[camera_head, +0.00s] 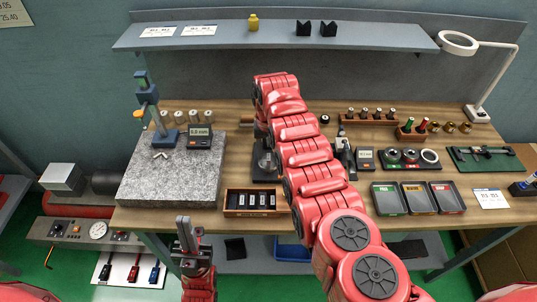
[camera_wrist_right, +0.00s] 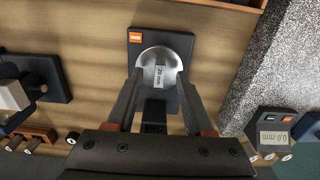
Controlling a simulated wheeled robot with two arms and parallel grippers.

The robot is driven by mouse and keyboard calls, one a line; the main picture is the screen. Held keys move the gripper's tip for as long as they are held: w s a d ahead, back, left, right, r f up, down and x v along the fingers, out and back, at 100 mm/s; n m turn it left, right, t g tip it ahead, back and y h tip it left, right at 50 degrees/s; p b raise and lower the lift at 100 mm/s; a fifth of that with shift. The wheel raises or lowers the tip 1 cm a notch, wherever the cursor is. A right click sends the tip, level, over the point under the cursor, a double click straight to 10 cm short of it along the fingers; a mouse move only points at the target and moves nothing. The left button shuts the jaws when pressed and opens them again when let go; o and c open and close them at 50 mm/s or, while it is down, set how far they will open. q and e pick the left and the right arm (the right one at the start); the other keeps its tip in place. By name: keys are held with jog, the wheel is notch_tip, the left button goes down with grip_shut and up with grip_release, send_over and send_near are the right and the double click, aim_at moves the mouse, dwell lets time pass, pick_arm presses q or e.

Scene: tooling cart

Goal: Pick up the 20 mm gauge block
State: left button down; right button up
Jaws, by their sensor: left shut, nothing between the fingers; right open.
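A small silver gauge block (camera_wrist_right: 159,77) stands on a round silver plate (camera_wrist_right: 153,57) on a dark base in the right wrist view. Its label is upside down there and looks like 20 mm. My right gripper (camera_wrist_right: 161,79) is open, with its fingers on both sides of the block and gaps visible. In the head view my right arm hides the block and gripper; part of the dark base (camera_head: 263,174) shows. A wooden case (camera_head: 250,213) holds several dark, labelled inserts. My left gripper (camera_head: 184,224) is shut and empty in front of the bench.
A granite plate (camera_head: 160,185) with a blue height stand (camera_head: 150,105) lies left. Digital displays, ring gauges (camera_head: 409,157), coloured trays (camera_head: 419,199) and a caliper tray (camera_head: 485,160) fill the right. A shelf (camera_head: 370,38) runs behind the bench.

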jog(key=shift+w+f, duration=0.1)
jog(key=shift+f, duration=0.75)
grip_shut()
jog(key=shift+r, duration=0.15)
